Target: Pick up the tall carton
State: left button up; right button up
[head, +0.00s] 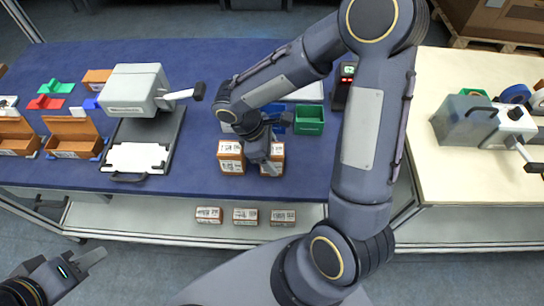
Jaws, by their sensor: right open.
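Two brown cartons with white printed labels stand side by side near the front edge of the blue table: a left carton (231,158) and a right carton (277,154). I cannot tell which is the tall carton; they look alike in height from above. My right gripper (264,158) points down at the right carton and partly hides it. It is open; whether a finger touches the carton is hidden. My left gripper (92,260) is low at the bottom left, away from the table, and its jaw opening is unclear.
Several small cartons (245,216) sit on the shelf below the blue table (200,60). A green bin (309,119) and a dark scanner device (343,88) stand behind the cartons. A grey machine (135,90) is at left. A cream table (455,180) is at right.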

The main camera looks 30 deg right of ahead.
jog(key=shift+f, duration=0.1)
jog(key=c, duration=1.2)
